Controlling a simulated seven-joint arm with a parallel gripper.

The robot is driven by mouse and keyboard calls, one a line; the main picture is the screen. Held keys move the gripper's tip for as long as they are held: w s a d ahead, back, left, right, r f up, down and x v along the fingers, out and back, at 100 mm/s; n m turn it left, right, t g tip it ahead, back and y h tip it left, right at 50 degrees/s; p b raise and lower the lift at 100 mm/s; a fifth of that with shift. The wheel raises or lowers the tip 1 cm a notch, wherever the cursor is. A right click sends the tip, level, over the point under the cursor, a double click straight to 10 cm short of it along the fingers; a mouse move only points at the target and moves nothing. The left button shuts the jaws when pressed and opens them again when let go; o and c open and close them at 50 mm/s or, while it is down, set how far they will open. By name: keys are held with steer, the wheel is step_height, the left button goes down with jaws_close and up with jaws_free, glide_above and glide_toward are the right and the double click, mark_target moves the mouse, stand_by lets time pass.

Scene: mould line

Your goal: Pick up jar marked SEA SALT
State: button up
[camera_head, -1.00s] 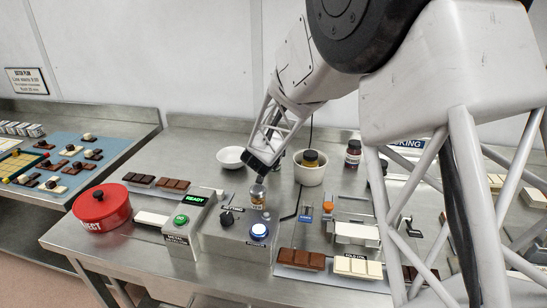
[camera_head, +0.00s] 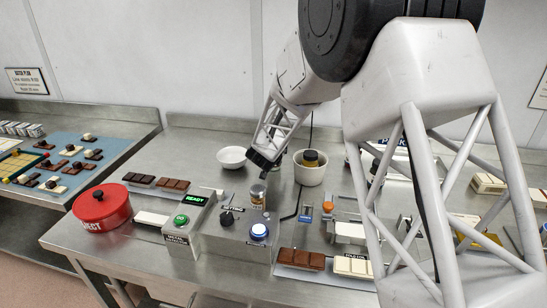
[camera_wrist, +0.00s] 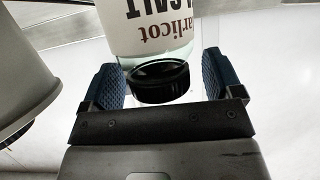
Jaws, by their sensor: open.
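The jar marked SEA SALT (camera_wrist: 158,30) shows in the wrist view with a white label, upside down in the picture, on which "SALT" and "arlicot" can be read. Its black cap (camera_wrist: 158,82) lies between the two blue-padded fingers of my gripper (camera_wrist: 160,86), with a gap on each side. The word "SEA" is out of frame. In the head view a small jar (camera_head: 257,196) stands on the bench behind the blue button, and my gripper (camera_head: 263,170) is just above it. My gripper is open and holds nothing.
A white pot (camera_head: 310,176) with a dark-lidded jar in it stands close to the right of my gripper; a grey rim shows in the wrist view (camera_wrist: 25,70). A white bowl (camera_head: 231,157) is behind left. A control box (camera_head: 188,220) and red pot (camera_head: 103,210) are left.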

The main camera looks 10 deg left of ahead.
stand_by(0.4)
steer(key=c, duration=1.1)
steer(key=shift+r, duration=0.2)
steer(key=shift+c, duration=1.3)
steer(key=shift+r, duration=4.8)
